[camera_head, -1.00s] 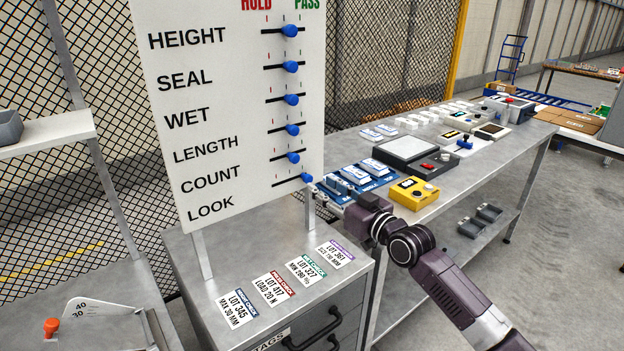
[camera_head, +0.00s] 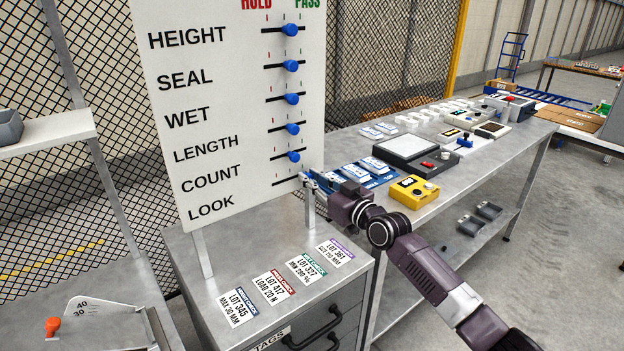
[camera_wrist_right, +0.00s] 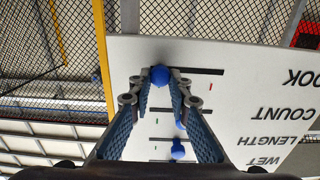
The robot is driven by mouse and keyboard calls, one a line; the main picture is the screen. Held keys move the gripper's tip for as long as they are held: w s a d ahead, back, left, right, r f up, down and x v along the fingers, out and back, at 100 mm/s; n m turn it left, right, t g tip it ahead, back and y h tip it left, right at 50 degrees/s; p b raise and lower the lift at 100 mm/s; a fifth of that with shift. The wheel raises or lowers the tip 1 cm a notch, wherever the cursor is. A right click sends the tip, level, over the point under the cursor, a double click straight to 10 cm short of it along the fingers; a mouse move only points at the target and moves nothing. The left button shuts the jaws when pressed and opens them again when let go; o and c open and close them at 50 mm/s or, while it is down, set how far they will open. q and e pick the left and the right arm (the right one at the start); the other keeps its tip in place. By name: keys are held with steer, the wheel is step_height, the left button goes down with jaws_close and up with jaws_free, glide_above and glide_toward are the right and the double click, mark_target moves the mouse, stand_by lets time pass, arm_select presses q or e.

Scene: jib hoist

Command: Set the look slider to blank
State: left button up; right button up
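The white board (camera_head: 235,110) carries several horizontal slider slots with blue knobs, labelled HEIGHT down to LOOK. The look slider's slot (camera_head: 284,183) is the lowest; in the head view my right gripper (camera_head: 307,180) covers its right end and knob. In the right wrist view the blue look knob (camera_wrist_right: 160,76) sits between the tips of my right gripper (camera_wrist_right: 160,80), which look closed against both its sides. The slot's dark line (camera_wrist_right: 205,71) runs to the knob's right there, toward the LOOK label. My left gripper is not in view.
A cabinet with lot tags (camera_head: 275,287) stands below the board. A steel bench (camera_head: 465,172) with a yellow device (camera_head: 413,191) and blue trays lies close behind my right arm. A board post (camera_head: 310,212) stands just below my right gripper.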

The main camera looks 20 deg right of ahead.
mark_target(290, 177)
jaws_close()
steer(key=a+p, duration=0.1)
steer(key=p, duration=0.1)
steer(key=s+a+p, duration=0.1)
steer(key=a, duration=0.1)
steer(key=shift+r+p, duration=0.15)
steer(key=shift+p, duration=0.2)
steer(key=shift+s+a, duration=0.2)
steer(key=shift+a, duration=0.2)
steer(key=shift+f, duration=0.2)
